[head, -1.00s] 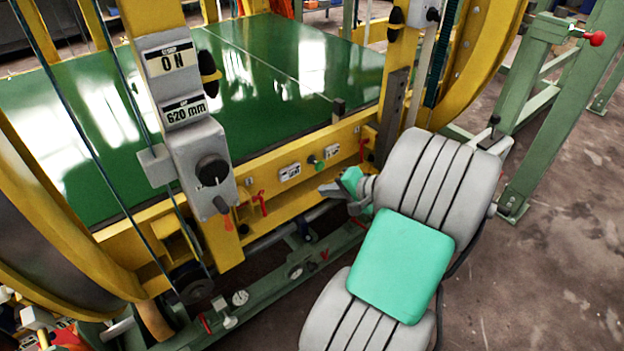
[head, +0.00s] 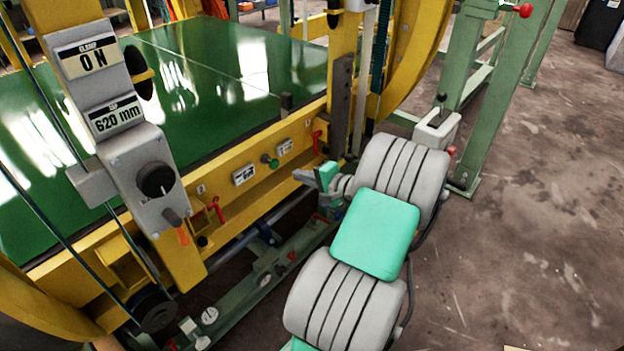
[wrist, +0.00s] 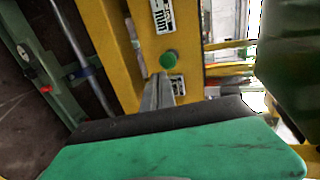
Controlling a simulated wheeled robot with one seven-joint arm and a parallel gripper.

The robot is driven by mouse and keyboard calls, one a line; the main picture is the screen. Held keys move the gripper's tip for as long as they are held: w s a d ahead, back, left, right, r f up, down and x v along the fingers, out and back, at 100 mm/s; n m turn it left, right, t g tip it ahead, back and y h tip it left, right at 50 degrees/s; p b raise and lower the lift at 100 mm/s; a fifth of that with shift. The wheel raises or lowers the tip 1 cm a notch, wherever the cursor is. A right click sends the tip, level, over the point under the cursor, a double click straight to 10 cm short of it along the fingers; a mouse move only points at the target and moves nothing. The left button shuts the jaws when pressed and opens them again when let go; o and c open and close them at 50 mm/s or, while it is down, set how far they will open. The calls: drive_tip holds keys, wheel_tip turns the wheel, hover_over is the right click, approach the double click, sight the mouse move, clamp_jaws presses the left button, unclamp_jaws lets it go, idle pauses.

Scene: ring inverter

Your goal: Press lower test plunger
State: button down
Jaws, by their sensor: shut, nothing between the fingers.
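A green round plunger (head: 270,161) sticks out of the yellow beam (head: 215,200) between two small white labels. It also shows in the wrist view (wrist: 168,59), just beyond my fingertips. The label print is too small to tell whether it is the lower test plunger. My gripper (head: 302,176) is shut and empty, to the right of the plunger and slightly below it in the head view. In the wrist view its grey fingers (wrist: 157,90) point toward the beam. I see a gap between fingertips and plunger in the head view.
Red levers (head: 217,210) stand on the beam to the left and right. A grey control box (head: 150,175) with a black knob hangs at the left. A green table (head: 200,75) lies behind the beam. A green post (head: 490,100) stands right; the floor (head: 530,220) there is clear.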

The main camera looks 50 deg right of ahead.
sight(277, 165)
drive_tip(key=x, duration=0.6)
drive_tip(key=shift+w+r, duration=0.25)
drive_tip(key=shift+r, duration=0.05)
drive_tip(key=shift+w, duration=0.4)
drive_tip(key=shift+w+r, duration=0.1)
drive_tip(key=shift+w, duration=0.85)
drive_tip(key=shift+s, duration=0.45)
drive_tip(key=p+v, duration=0.1)
drive_tip(key=v, duration=1.2)
drive_tip(key=shift+s+f, duration=0.25)
drive_tip(key=shift+f, duration=0.1)
drive_tip(key=shift+a, duration=0.1)
